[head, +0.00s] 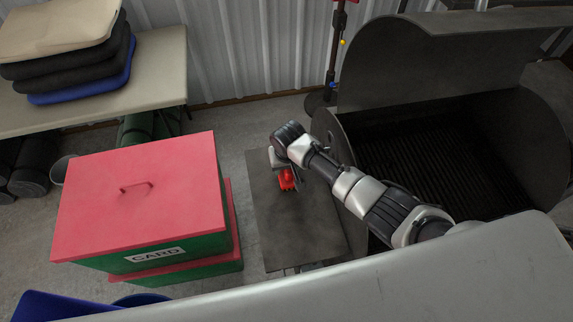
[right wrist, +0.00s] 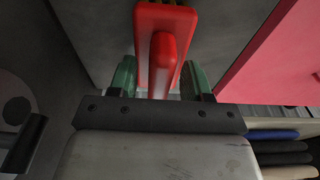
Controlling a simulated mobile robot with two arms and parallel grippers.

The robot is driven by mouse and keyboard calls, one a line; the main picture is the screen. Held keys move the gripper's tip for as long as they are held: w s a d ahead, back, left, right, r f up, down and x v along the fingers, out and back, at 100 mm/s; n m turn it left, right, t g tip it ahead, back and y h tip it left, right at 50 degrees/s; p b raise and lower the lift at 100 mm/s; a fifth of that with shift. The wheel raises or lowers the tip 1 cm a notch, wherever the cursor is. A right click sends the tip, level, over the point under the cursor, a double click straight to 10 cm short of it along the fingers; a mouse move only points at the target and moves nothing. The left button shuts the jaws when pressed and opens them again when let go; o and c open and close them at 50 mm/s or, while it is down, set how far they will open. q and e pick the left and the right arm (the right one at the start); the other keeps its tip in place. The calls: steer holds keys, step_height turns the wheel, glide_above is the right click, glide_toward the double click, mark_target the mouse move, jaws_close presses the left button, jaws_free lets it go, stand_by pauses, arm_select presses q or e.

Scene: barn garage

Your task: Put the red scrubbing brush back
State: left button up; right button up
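The red scrubbing brush (head: 287,180) is at the far part of a dark side shelf (head: 305,232) beside the grill. My right gripper (head: 277,167) is at the brush, coming from the right over the shelf; the arm's end hides part of it. In the right wrist view, the brush (right wrist: 163,20) has its handle between the two green fingers of my right gripper (right wrist: 160,80). A gap shows on each side of the handle, so the fingers look open around it. Whether the brush touches the shelf is hard to tell. My left gripper is not in view.
A large open grill (head: 440,150) stands right of the shelf, under my right arm. A red-lidded green box (head: 140,200) stands close on the left. A table (head: 165,75) with stacked cushions (head: 75,70) is at the back left. Corrugated wall stands behind.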

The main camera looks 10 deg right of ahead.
step_height(320, 180, up, 12)
steer(key=s, duration=0.1)
steer(key=shift+s, duration=0.4)
steer(key=shift+r, duration=0.1)
stand_by(0.5)
